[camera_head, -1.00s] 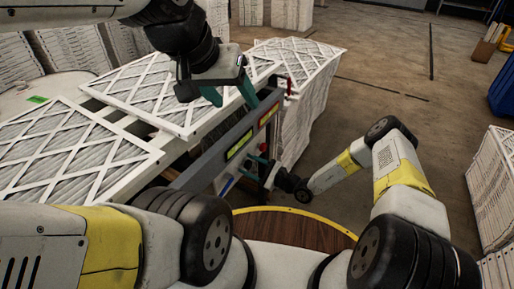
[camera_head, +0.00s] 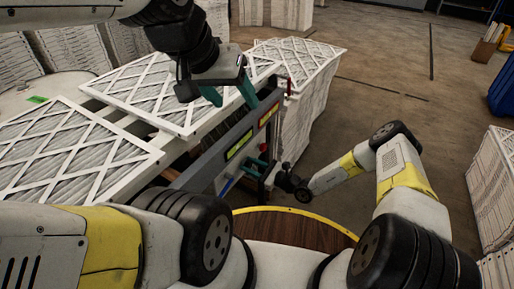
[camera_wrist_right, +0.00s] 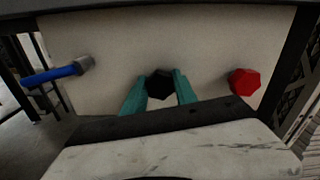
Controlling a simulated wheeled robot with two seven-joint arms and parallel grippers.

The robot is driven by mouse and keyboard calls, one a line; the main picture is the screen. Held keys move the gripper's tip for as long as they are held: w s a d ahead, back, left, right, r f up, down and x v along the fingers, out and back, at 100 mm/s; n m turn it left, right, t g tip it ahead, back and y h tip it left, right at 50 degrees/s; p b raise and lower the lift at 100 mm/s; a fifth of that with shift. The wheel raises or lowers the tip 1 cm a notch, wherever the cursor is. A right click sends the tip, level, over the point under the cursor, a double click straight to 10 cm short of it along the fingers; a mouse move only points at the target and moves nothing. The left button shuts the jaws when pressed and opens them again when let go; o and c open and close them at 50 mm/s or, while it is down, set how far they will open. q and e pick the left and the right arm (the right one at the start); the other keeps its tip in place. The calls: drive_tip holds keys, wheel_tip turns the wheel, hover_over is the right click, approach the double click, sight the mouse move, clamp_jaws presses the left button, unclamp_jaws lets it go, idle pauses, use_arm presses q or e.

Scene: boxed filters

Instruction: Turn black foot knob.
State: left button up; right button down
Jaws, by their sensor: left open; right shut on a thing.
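The black foot knob (camera_wrist_right: 160,84) shows in the right wrist view as a dark faceted knob on a pale panel (camera_wrist_right: 150,40). My right gripper (camera_wrist_right: 160,90) has its two teal fingers on either side of the knob, shut on it. In the head view my right gripper (camera_head: 256,168) is at the lower front of the grey frame, and the knob is hidden there. My left gripper (camera_head: 228,95) is open and empty, with its teal fingers apart above the white-framed filters and the top rail.
A red knob (camera_wrist_right: 243,82) is right of the black one, and a blue-handled lever (camera_wrist_right: 55,73) is to its left. White pleated filters (camera_head: 70,150) lie beside the grey frame (camera_head: 205,165). The floor (camera_head: 380,80) at right is largely clear.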

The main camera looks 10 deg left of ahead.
drive_tip(key=m, duration=0.5)
drive_tip(key=shift+m, duration=0.3)
drive_tip(key=m, duration=0.5)
drive_tip(key=shift+w, duration=0.1)
drive_tip(key=shift+m, duration=0.3)
drive_tip(key=c, duration=1)
unclamp_jaws()
drive_tip(key=shift+o, duration=0.2)
drive_tip(key=shift+d, duration=0.15)
drive_tip(key=v, duration=0.7)
drive_tip(key=shift+d, duration=0.3)
